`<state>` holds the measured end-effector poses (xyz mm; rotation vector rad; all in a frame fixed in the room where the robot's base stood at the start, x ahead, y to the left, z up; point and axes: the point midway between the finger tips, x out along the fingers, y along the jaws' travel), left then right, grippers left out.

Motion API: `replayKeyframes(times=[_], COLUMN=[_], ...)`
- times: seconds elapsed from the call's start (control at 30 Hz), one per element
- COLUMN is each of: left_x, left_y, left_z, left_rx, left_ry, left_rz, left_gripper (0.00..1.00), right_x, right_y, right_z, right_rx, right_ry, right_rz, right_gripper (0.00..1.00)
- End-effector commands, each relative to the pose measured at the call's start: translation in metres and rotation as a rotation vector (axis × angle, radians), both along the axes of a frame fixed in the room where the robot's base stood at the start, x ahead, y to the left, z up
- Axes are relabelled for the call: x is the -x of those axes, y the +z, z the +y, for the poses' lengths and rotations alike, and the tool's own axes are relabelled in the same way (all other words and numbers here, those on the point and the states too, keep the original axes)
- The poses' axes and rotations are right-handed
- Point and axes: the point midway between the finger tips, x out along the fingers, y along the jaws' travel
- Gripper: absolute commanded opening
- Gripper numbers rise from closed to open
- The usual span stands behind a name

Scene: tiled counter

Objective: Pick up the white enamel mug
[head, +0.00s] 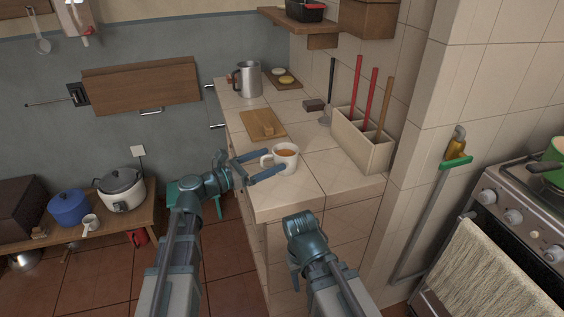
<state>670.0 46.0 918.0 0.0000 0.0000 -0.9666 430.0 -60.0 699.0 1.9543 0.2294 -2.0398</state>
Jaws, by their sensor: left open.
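A white mug (285,157) with brown liquid in it stands upright on the tiled counter (300,196), near its left edge. Its handle points left. My left gripper (275,160) is open, with one blue finger on the far side of the handle and the other on the near side. The fingertips are close to the mug; I cannot tell whether they touch it.
A wooden board (262,126) lies behind the mug, and a metal pitcher (248,79) stands farther back. A divided holder (362,147) with long-handled tools stands to the right. The bench holds a blue pot (70,208) and a rice cooker (121,190). Counter right of the mug is clear.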

Motion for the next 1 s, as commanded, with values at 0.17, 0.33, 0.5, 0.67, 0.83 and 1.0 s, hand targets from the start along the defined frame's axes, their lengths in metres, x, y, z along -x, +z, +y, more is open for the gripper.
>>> replayKeyframes(times=[0.17,0.33,0.5,0.67,0.83,1.0], left_x=[-0.006,-0.020,-0.028,-0.028,-0.028,-0.027], left_y=[-0.001,-0.002,-0.002,-0.002,-0.002,-0.002], left_z=[-0.010,-0.031,-0.044,-0.044,-0.043,-0.043], left_rx=[0.000,0.000,0.000,0.000,0.000,0.000], left_ry=[-0.002,-0.003,-0.001,0.000,0.000,0.000], left_rz=[0.000,0.000,0.000,0.000,0.000,0.000], left_gripper=[1.00,1.00,1.00,1.00,0.73,0.42], right_x=[0.000,0.000,0.000,0.000,0.000,0.000], right_y=[-0.001,-0.002,-0.002,-0.002,-0.002,-0.002], right_z=[0.000,0.000,0.000,0.000,0.000,0.000], right_rx=[0.000,0.000,0.000,0.000,0.000,0.000], right_ry=[0.000,0.000,0.000,0.000,0.000,0.000], right_rz=[0.000,0.000,0.000,0.000,0.000,0.000], right_gripper=[0.50,0.50,0.50,0.50,0.50,0.50])
